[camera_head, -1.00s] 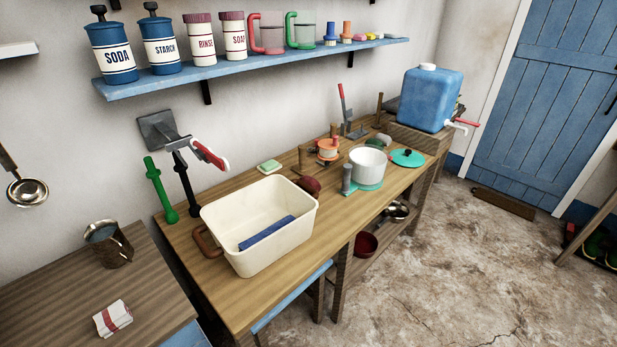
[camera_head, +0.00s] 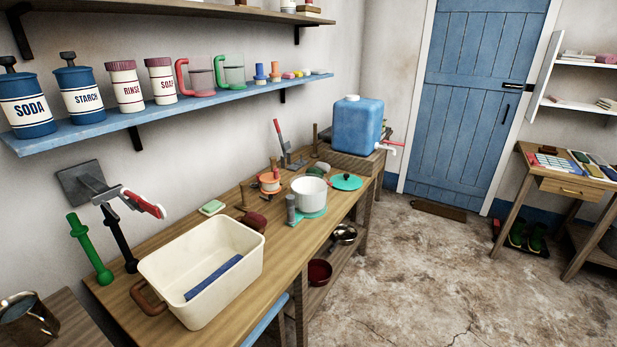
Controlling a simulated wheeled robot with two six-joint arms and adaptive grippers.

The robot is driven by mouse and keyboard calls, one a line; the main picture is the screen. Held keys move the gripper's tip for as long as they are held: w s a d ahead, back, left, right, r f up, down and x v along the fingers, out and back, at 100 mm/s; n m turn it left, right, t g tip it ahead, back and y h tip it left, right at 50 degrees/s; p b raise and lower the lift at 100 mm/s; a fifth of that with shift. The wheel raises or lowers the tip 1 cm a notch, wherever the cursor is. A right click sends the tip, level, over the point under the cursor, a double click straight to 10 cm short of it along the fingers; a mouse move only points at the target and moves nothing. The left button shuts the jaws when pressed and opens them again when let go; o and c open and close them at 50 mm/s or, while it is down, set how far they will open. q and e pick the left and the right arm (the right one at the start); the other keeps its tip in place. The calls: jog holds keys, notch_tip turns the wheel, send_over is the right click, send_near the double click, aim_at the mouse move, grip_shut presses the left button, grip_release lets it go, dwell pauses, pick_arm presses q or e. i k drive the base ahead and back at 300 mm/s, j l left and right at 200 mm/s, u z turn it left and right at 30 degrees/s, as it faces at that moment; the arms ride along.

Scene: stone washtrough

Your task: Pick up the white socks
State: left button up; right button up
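I see no white socks in the head view. A cream basin (camera_head: 160,262) stands on the wooden bench (camera_head: 118,308) at the left, with a blue bar-shaped item (camera_head: 214,278) lying inside it. Neither of my grippers shows in the view.
A white pot (camera_head: 309,195), a green lid (camera_head: 345,182) and a blue water container (camera_head: 353,126) stand farther along the bench. A blue shelf (camera_head: 170,108) with canisters hangs above. A table (camera_head: 562,186) stands at the right. The stone floor (camera_head: 420,270) between is clear.

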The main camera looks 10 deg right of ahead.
aim_at(325, 167)
jog(key=i+l+u, duration=0.2)
jog(key=l+u, duration=0.2)
jog(key=i+l+u, duration=0.15)
jog(key=l+u, duration=0.25)
jog(key=i+l+u, duration=0.1)
jog(key=l+u, duration=0.25)
